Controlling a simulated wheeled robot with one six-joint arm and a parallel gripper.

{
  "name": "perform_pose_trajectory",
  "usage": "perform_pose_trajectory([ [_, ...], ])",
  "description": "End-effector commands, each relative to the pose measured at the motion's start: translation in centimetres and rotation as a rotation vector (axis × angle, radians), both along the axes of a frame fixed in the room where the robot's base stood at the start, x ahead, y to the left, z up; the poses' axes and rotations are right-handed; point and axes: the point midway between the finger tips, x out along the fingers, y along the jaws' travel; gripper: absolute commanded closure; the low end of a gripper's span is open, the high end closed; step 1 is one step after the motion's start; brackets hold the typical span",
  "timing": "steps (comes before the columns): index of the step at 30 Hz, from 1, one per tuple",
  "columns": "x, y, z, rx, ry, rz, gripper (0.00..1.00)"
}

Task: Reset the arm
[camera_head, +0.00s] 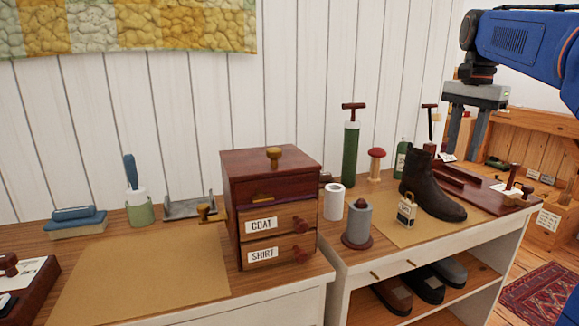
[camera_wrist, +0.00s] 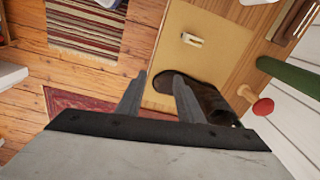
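My gripper (camera_head: 467,133) hangs from the blue arm at the upper right in the head view, above and behind the dark boot (camera_head: 430,187). Its two grey fingers point down and stand apart with nothing between them. In the wrist view the fingers of my gripper (camera_wrist: 158,92) are also spread, with the boot (camera_wrist: 205,100) partly hidden behind the right finger. The boot stands upright on a tan mat (camera_head: 400,233), clear of the fingers as far as I can tell.
A wooden drawer box (camera_head: 232,195) labelled COAT and SHIRT stands mid-counter. A green pump cylinder (camera_head: 350,155), a red-topped mushroom (camera_head: 376,165), a white roll (camera_head: 334,202) and a grey spool (camera_head: 357,222) stand near the boot. The left tan mat (camera_head: 140,270) is bare.

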Motion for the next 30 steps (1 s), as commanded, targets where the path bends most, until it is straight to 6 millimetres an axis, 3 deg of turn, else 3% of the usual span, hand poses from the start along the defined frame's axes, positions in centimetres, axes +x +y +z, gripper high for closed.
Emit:
perform_pose_trajectory([
  [5,-2.9,2.1,-1.8,-0.014,-0.036,0.112,0.66],
  [14,-9.6,6.2,-7.6,-0.057,-0.119,0.381,0.66],
  [23,-16.6,9.4,-15.2,-0.114,-0.2,0.65,0.66],
  [30,-22.1,11.3,-22.3,-0.17,-0.263,0.86,0.66],
])
